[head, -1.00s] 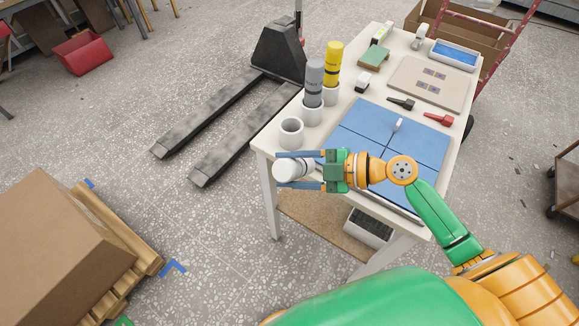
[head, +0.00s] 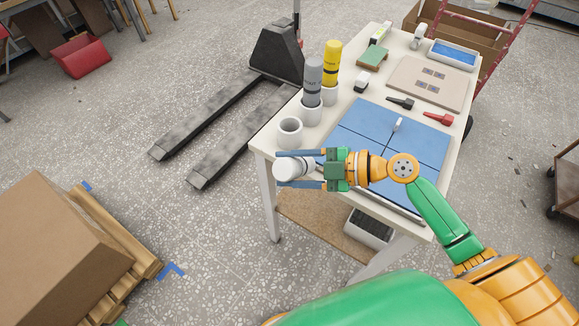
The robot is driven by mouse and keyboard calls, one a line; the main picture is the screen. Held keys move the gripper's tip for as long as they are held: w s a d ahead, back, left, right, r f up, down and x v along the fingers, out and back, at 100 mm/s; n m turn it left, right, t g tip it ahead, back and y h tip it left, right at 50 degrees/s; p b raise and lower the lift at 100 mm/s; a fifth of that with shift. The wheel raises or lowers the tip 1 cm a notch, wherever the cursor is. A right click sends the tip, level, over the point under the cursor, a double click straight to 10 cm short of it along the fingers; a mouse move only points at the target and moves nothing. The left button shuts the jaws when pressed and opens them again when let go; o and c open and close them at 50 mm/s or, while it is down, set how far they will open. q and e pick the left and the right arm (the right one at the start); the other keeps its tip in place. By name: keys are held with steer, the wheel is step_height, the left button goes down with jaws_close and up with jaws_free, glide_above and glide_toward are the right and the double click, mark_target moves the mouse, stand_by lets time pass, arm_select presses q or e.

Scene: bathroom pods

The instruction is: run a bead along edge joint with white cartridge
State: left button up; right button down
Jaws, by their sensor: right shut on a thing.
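My right gripper (head: 301,170) is shut on the white cartridge (head: 290,169), which lies between its two blue fingers. The gripper hangs over the near left corner of the table, and part of the cartridge is hidden by the fingers. A blue tiled panel (head: 415,148) lies on the table, partly covered by my right arm; a small white piece (head: 398,125) sits on it. I cannot tell which of its edges is the edge joint. My left gripper is out of view.
A grey cartridge (head: 313,82) and a yellow cartridge (head: 332,63) stand in white holders; an empty holder (head: 290,132) is beside them. Black (head: 400,103) and red (head: 437,118) tools lie past the panel. A pallet jack (head: 225,125) stands left of the table (head: 265,142).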

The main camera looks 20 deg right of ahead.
mark_target(297, 176)
steer(key=shift+s, duration=0.1)
steer(key=shift+s+d+f, duration=0.1)
steer(key=shift+s+d, duration=0.1)
steer(key=shift+d, duration=0.05)
steer(key=shift+s+d+b, duration=0.45)
steer(key=shift+s+b, duration=0.05)
steer(key=shift+s, duration=0.15)
steer(key=shift+s+d, duration=0.3)
steer(key=shift+s+d+b, duration=0.5)
steer(key=shift+s+d, duration=0.35)
steer(key=shift+s, duration=0.3)
steer(key=shift+s+d+b, duration=0.45)
steer(key=shift+s+d, duration=0.4)
steer(key=shift+s, duration=0.3)
